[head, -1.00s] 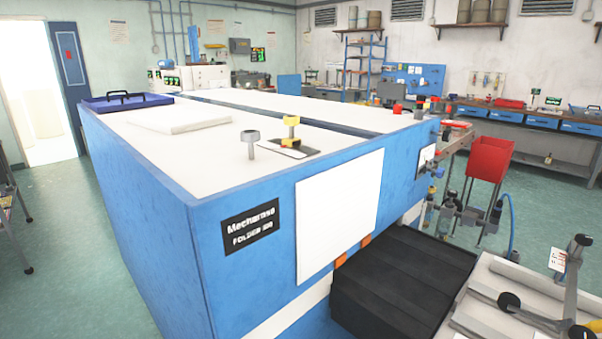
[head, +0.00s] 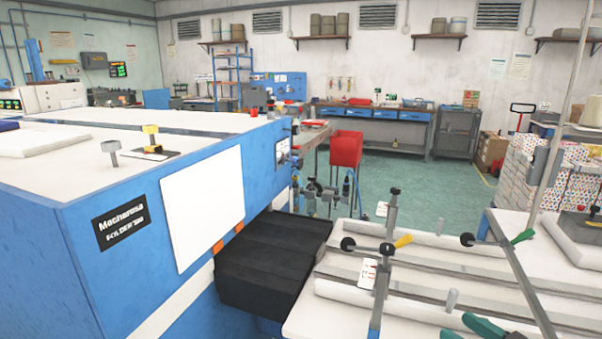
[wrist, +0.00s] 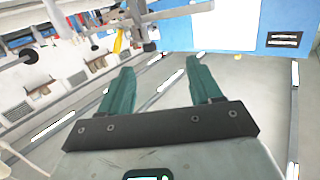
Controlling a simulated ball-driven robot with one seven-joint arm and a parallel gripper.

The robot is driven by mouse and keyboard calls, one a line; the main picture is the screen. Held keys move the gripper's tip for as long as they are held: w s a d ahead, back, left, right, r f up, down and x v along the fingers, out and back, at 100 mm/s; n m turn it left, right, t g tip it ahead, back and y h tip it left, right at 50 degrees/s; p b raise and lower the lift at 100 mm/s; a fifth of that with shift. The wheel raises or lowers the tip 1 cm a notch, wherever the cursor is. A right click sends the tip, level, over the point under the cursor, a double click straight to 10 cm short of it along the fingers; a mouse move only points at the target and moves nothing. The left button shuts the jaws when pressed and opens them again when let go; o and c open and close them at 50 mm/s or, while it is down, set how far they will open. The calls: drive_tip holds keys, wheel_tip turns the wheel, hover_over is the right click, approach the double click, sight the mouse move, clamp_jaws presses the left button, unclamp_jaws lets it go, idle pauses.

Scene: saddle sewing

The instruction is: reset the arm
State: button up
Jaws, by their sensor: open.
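My gripper (wrist: 160,68) shows in the wrist view with two green fingers spread apart and nothing between them. In the head view, green parts that look like the fingers of my gripper (head: 468,328) show at the bottom edge, in front of the white sewing table (head: 305,318). The rest of my arm is not clear in the head view.
A blue folder machine (head: 140,270) with a white top fills the left. A black ribbed part (head: 270,262) juts from it beside the table. Clamps with a yellow handle (head: 403,241) and a green handle (head: 523,237) stand over the table. Green floor (head: 425,180) is open behind.

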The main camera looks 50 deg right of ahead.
drive_tip(key=w+a+f+n+g+y, duration=0.1)
drive_tip(key=w+a+f+g+y, duration=0.25)
drive_tip(key=a+f, duration=0.4)
drive_tip(key=w+a+f+n+g+y, duration=0.1)
drive_tip(key=w+a+f+g+y, duration=0.25)
drive_tip(key=a+f, duration=0.35)
drive_tip(key=s+a+f+n+g+h, duration=0.1)
drive_tip(key=s+a+f+g+h, duration=0.1)
drive_tip(key=s+a+f+g, duration=0.3)
drive_tip(key=a+f+g, duration=0.3)
drive_tip(key=shift+s+a+h, duration=0.15)
drive_tip(key=shift+a+h, duration=0.15)
